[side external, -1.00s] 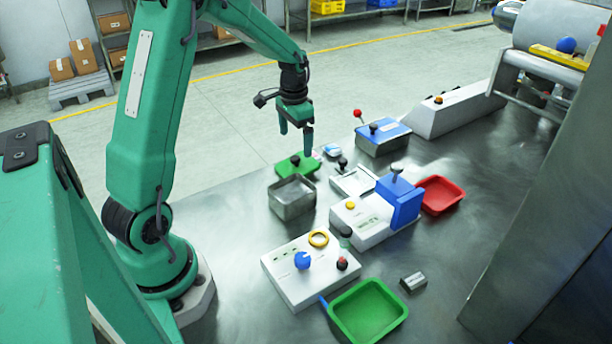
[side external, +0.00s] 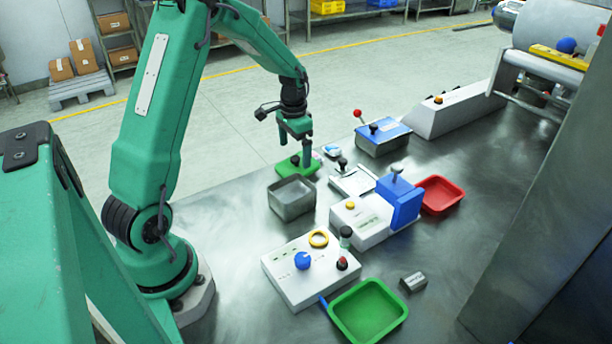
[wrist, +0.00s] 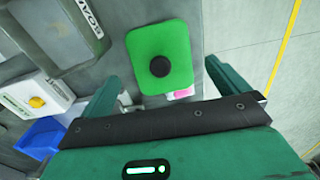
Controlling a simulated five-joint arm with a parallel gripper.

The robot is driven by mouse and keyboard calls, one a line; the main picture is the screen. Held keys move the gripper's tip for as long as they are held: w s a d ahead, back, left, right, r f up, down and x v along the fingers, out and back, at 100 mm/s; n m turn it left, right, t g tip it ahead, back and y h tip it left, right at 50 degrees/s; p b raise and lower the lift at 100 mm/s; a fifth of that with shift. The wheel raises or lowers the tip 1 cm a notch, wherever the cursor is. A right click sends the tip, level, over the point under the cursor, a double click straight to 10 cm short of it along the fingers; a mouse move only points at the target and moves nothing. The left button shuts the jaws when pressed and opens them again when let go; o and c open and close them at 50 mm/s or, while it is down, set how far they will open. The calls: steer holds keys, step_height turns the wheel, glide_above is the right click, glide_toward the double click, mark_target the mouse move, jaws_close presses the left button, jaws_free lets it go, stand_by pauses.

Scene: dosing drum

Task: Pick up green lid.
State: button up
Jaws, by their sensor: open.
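The green lid (side external: 297,166) lies flat on the metal table behind an open metal bin. It has a round dark knob in its middle. My gripper (side external: 296,153) is above the lid, with its fingers pointing down near the knob. In the wrist view the green lid (wrist: 160,58) shows whole, with the black knob just ahead of my gripper (wrist: 160,85). The two fingers stand wide apart on either side, open and empty.
The open metal bin (side external: 292,207) stands just in front of the lid. The table's back edge is close behind the lid.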

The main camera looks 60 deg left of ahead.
mark_target(295, 158)
steer(key=shift+f, duration=2.5)
steer(key=c, duration=0.8)
